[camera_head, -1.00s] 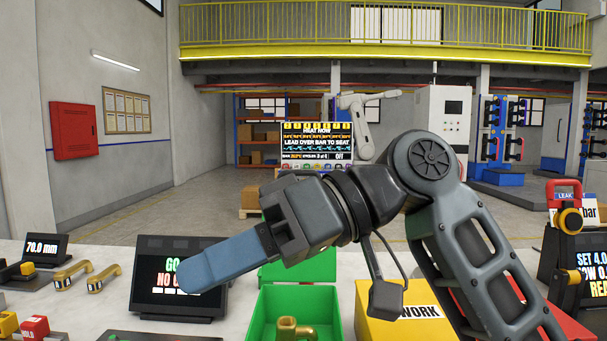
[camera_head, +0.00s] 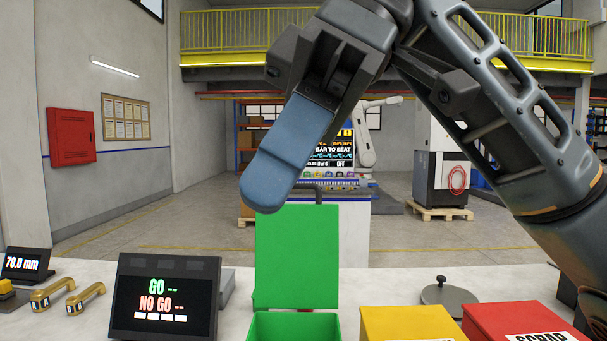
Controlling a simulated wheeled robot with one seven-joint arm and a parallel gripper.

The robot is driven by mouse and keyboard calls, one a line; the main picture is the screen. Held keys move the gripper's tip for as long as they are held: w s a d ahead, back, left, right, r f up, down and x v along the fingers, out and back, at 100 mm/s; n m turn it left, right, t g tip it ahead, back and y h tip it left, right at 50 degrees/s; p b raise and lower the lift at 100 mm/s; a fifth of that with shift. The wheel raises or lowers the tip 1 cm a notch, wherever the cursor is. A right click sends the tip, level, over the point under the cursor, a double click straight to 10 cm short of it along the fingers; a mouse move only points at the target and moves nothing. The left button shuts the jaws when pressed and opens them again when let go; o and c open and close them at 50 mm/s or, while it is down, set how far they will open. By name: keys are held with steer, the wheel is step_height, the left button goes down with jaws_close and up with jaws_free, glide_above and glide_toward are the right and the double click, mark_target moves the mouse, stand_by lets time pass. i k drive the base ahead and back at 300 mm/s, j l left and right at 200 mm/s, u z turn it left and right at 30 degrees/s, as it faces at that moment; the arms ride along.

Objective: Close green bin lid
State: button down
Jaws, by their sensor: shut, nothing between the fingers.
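The green bin (camera_head: 262,325) stands at the bottom centre of the head view, mostly cut off by the frame edge. Its green lid (camera_head: 297,260) stands upright, open, at the back of the bin. My gripper (camera_head: 264,193) is above and in front of the lid's top left part in the picture, its blue fingers pointing down and left. The fingers are shut with nothing held. A dark handle shows at the lid's top edge, partly beside the fingers. I cannot tell whether the fingers touch the lid. The bin's inside is mostly out of view.
A yellow bin (camera_head: 408,322) and a red bin (camera_head: 515,320) stand right of the green bin. A black GO/NO GO display (camera_head: 163,297) is to its left, with brass-coloured pipe pieces (camera_head: 85,298) further left. A round grey disc (camera_head: 449,298) lies behind the yellow bin.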

mark_target(297, 247)
steer(key=i, duration=1.75)
